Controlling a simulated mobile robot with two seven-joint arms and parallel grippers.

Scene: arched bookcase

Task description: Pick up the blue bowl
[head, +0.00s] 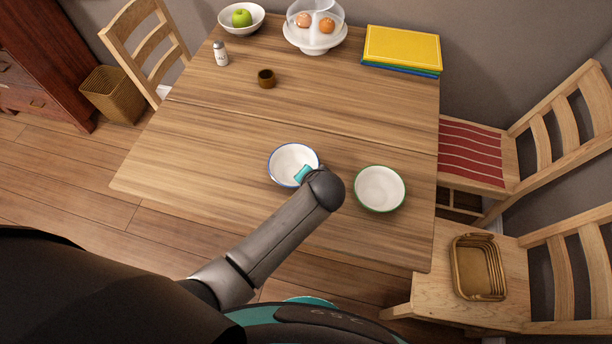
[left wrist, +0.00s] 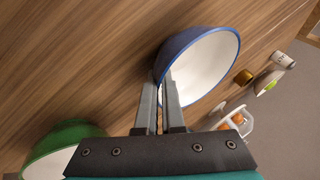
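The blue bowl (head: 293,165), white inside with a blue rim and outside, stands on the wooden table (head: 200,140). My left gripper (head: 303,174) is at its near right rim, partly hidden by my own wrist in the head view. The fingers stand apart with a narrow gap, one over the white inside and the other beside the outer wall. Whether they touch the bowl cannot be told. My right gripper is not in view.
A green-rimmed bowl (head: 380,189) stands close to the right. Farther back are a brown cup (head: 266,79), a shaker (head: 220,54), a fruit bowl (head: 257,20), a domed stand (head: 314,42) and a yellow board (head: 403,47). The table's left middle is clear. Chairs flank the right side.

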